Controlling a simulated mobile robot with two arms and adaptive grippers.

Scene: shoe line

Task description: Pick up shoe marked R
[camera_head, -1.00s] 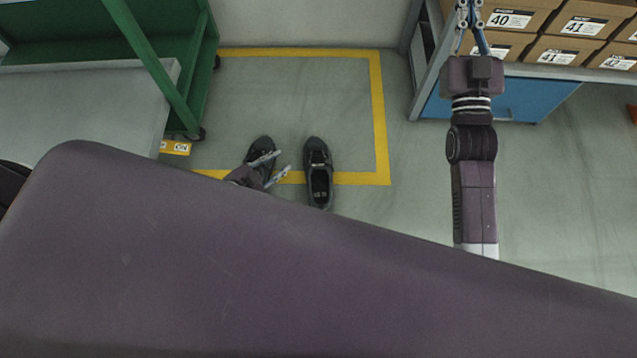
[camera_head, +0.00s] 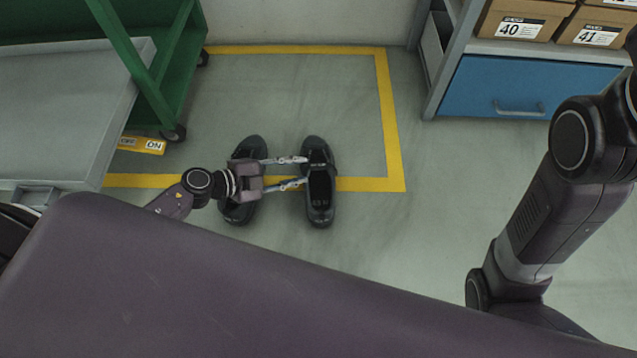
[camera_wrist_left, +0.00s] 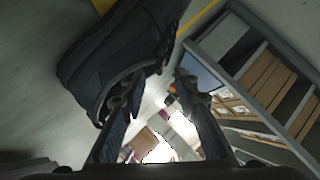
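Two dark shoes stand side by side on the floor, toes away from me. The right-hand shoe (camera_head: 319,207) has an open top; the left-hand shoe (camera_head: 240,213) is partly hidden under my left gripper (camera_head: 304,172). I cannot read an R on either. My left gripper reaches across the left-hand shoe, its two fingers apart and their tips at the left side of the right-hand shoe. In the left wrist view a dark shoe (camera_wrist_left: 105,55) is large at upper left, close by the open fingers (camera_wrist_left: 155,98); contact is unclear. My right gripper is out of view.
A yellow floor line (camera_head: 388,120) frames the area. A green rack (camera_head: 165,85) and a grey table (camera_head: 65,115) stand left. A shelf with shoe boxes (camera_head: 515,22) and a blue drawer (camera_head: 500,85) stands right. The floor right of the shoes is clear.

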